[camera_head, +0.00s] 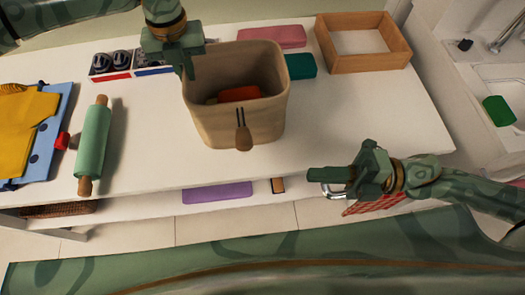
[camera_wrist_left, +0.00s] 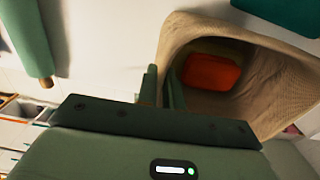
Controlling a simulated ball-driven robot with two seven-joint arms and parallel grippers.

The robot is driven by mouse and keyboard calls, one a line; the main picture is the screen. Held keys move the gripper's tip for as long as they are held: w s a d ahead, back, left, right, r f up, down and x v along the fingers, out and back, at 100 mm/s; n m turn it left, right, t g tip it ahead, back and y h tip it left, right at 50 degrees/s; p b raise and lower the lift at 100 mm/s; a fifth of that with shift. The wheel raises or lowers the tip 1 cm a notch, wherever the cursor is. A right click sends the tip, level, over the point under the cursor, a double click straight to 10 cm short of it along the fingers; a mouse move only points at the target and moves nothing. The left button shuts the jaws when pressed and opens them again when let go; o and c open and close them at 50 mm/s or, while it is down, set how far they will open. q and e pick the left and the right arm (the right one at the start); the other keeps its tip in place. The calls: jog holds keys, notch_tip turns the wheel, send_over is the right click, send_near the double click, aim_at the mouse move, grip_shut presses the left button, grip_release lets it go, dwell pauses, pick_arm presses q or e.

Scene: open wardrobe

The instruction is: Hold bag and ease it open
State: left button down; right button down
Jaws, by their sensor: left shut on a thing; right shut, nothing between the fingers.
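The bag (camera_head: 215,120) is tan, stands upright on the white table, and has a dark cord and brown wooden toggle (camera_head: 243,138) on its front. Its mouth is wide open, with an orange-red item (camera_head: 238,94) inside. My left gripper (camera_head: 188,68) is shut on the bag's left back rim. In the left wrist view the bag (camera_wrist_left: 250,85) opens to the right of the finger (camera_wrist_left: 148,85), and the orange item (camera_wrist_left: 210,72) shows inside. My right gripper (camera_head: 325,174) is shut and empty, right of the bag near the table's front edge.
A green rolling pin (camera_head: 92,150) and yellow cloth (camera_head: 25,125) lie at left. A wooden tray (camera_head: 365,60), pink item (camera_head: 272,37) and teal item (camera_head: 300,66) are behind. A metal loop (camera_head: 337,191) and red checked cloth (camera_head: 375,204) show below my right gripper. The table right of the bag is clear.

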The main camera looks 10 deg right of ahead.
aim_at(244, 139)
jog(key=w+a+r+n, duration=0.1)
jog(key=w+a+n, duration=0.3)
jog(key=a, duration=0.6)
jog(key=shift+w+a, duration=0.25)
jog(key=shift+w, duration=0.1)
jog(key=shift+r, duration=0.1)
